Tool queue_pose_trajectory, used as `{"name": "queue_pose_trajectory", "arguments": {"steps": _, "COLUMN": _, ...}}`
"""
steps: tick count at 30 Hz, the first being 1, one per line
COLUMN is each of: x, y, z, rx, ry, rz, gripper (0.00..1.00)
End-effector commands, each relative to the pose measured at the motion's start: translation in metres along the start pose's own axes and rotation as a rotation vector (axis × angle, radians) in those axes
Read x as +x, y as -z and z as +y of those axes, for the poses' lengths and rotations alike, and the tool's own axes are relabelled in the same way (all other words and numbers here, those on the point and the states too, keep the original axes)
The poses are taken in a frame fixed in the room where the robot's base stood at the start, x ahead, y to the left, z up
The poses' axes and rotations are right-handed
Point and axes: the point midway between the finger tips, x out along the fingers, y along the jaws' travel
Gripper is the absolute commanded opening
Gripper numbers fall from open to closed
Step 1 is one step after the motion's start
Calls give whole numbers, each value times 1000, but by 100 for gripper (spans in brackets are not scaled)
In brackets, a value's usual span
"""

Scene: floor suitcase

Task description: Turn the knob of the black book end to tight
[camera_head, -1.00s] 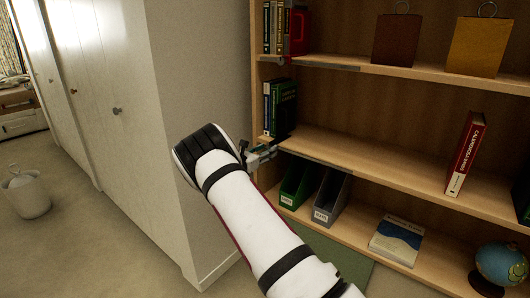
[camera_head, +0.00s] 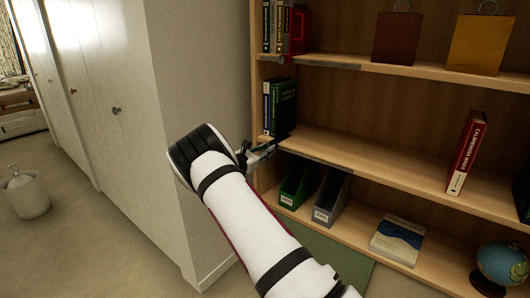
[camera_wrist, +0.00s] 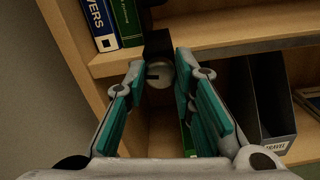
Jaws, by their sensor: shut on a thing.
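The knob (camera_wrist: 160,76) is a round grey piece with a dark line on its face, pointing left in the wrist view. It sits on the front of the black book end (camera_wrist: 158,43), at the edge of the middle shelf. My gripper (camera_wrist: 158,78) has its teal-padded fingers on either side of the knob, shut on it. In the head view my gripper (camera_head: 262,153) is at the left end of the middle shelf edge, and the knob is too small to make out there. The book end shows as a dark shape (camera_head: 284,136) beside the books.
Upright books (camera_head: 284,105) stand left of the book end. A red book end (camera_head: 298,30) is on the upper shelf. Green (camera_head: 296,184) and grey (camera_head: 331,196) file holders stand below. A white cabinet (camera_head: 150,130) is close on the left.

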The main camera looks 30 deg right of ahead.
Motion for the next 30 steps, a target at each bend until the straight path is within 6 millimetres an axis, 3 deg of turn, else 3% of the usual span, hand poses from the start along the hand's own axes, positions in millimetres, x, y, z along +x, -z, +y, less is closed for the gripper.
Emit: {"name": "queue_pose_trajectory", "arguments": {"steps": 30, "x": -1, "y": 6, "z": -2, "rx": 955, "ry": -1, "rz": 1, "gripper": 0}}
